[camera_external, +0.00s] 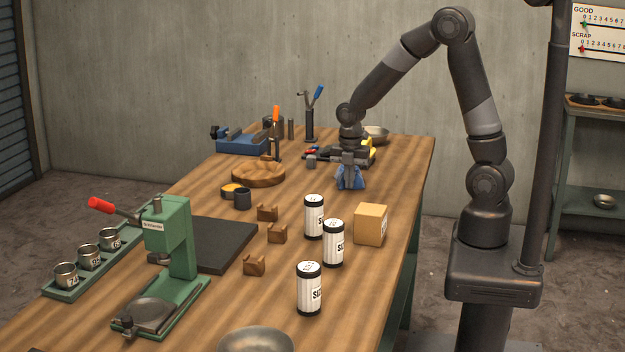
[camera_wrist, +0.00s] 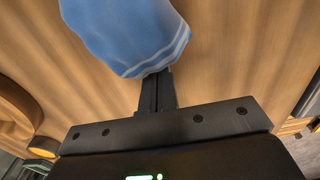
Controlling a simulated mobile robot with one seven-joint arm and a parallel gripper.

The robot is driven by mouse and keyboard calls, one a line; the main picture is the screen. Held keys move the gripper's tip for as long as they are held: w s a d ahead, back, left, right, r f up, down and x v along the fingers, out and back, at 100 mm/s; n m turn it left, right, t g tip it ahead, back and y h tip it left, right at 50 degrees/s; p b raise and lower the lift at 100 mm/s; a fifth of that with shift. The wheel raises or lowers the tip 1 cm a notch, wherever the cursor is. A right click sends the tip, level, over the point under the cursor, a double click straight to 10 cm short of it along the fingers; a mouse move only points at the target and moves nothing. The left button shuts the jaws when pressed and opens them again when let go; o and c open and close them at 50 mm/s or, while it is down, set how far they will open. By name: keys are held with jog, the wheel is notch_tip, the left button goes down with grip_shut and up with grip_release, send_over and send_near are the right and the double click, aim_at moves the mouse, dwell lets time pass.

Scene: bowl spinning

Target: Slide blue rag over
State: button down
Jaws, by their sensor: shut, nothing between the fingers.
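The blue rag (camera_external: 351,181) lies bunched on the wooden table, below my gripper (camera_external: 347,186) toward the far right side. In the wrist view the rag (camera_wrist: 126,36) is light blue with pale stripes along its near edge and fills the top middle. My gripper (camera_wrist: 158,78) is shut, its fingers together. The fingertips meet the striped edge of the rag in that view and their very ends are hidden by it. I cannot tell how firmly they touch.
A cardboard box (camera_external: 370,224) and several white canisters (camera_external: 314,217) stand nearer the camera. A round wooden piece (camera_external: 258,175) is to the left. Bare tabletop lies right of the rag.

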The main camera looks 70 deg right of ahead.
jog(key=a, duration=0.3)
jog(key=shift+a+r, duration=0.1)
jog(key=shift+r, duration=0.1)
notch_tip(320, 180, up, 10)
jog(key=s+a+r+m+t, duration=0.2)
jog(key=s+r+m, duration=0.3)
jog(key=s+m, duration=0.3)
jog(key=s+a+r+m+t, duration=0.3)
jog(key=s+a+r+m, duration=0.1)
jog(key=s+m, duration=0.5)
jog(key=shift+s+a+r+m+t, duration=0.2)
jog(key=shift+r+m+t, duration=0.1)
jog(key=shift+r+m, duration=0.25)
dwell(4.8)
